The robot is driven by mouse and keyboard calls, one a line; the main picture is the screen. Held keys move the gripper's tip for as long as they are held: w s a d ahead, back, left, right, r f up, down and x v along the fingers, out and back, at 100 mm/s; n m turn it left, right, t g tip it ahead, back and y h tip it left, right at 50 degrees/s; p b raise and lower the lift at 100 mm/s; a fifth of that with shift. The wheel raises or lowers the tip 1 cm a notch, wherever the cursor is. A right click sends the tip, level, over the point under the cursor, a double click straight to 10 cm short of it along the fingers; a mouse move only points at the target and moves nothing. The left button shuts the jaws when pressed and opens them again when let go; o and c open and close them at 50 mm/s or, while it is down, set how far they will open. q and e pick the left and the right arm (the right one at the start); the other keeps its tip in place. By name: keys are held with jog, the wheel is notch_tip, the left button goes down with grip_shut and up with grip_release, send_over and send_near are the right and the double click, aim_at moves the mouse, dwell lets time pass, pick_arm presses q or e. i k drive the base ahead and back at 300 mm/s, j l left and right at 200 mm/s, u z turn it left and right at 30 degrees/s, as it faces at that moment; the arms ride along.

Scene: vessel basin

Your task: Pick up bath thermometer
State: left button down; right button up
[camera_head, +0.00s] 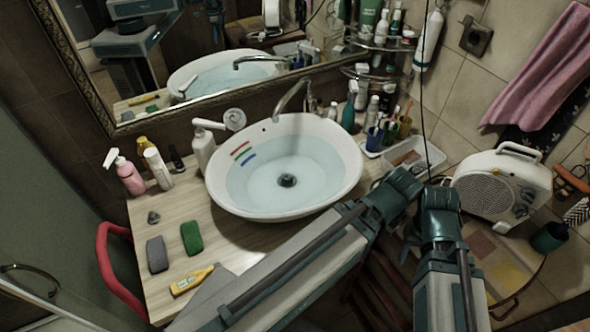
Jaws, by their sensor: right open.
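The bath thermometer (191,280) is yellow with a small pale display and lies flat on the wooden countertop, near its front edge. My right arm bends back from the right across the front of the counter. Its gripper (208,291), a grey shape at the lower left, is open and lies just right of and in front of the thermometer in the picture. Most of the gripper is cut off or hidden by the arm, so I cannot tell whether it touches the thermometer. My left gripper is not in view.
A white basin (222,190) of water stands behind my arm. A green sponge (192,238) and a grey block (157,254) lie behind the thermometer. A pink bottle (129,178) stands at the back left. A red rail (107,265) runs along the counter's left edge.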

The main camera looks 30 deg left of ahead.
aim_at(197, 277)
jog(key=k+u, duration=0.1)
jog(key=u, duration=0.4)
jog(key=k+u, duration=0.1)
jog(key=u, duration=0.4)
jog(key=k+j+u, duration=0.1)
jog(key=u, duration=0.4)
jog(key=j+u, duration=0.15)
jog(key=u, duration=0.35)
jog(key=k, duration=0.05)
